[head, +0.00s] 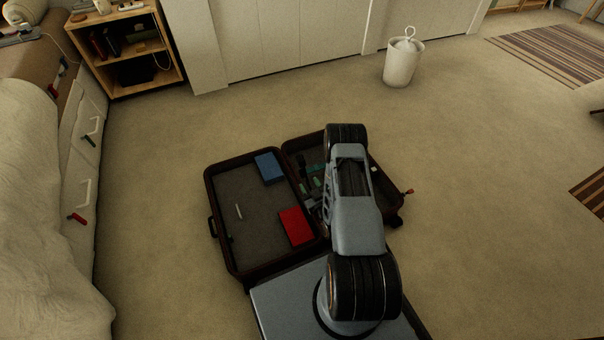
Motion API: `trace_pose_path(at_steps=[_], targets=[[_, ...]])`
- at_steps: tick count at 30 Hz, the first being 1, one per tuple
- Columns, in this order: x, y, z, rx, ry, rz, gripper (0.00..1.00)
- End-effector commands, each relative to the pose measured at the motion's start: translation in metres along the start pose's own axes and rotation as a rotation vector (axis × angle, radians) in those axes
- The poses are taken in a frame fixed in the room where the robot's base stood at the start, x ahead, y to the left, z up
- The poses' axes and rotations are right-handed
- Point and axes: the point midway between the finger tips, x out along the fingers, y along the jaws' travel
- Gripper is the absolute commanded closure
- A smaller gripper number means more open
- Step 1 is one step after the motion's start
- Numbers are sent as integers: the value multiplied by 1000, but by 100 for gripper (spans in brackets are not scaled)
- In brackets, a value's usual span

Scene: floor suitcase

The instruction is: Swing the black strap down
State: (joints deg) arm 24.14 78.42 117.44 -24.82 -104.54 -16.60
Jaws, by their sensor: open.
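The open suitcase (209,190) lies flat on the floor, its two halves side by side. A dark, narrow shape (302,163) in the right half may be the black strap, but it is too small and dim to be sure. My arm (357,225) reaches over the right half and covers much of it. My gripper cannot be made out; it appears hidden behind the arm. I cannot tell how far it is from the strap.
The left half holds a blue box (269,167), a red box (296,226) and a thin white stick (238,211). Small green items (317,183) lie in the right half. A bed (45,200) stands left, a shelf (130,50) and white bin (402,65) behind.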

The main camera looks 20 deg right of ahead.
Motion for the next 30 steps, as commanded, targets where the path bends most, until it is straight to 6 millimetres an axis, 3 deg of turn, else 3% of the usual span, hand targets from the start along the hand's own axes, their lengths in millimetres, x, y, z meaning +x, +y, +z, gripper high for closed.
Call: trace_pose_path(at_steps=[6,12,18,28,30], targets=[[40,-1,2,-2,3,-1,51],[64,0,2,0,1,0,51],[76,0,1,0,-1,0,51],[77,0,0,1,-1,1,51],[77,0,0,1,-1,1,58]])
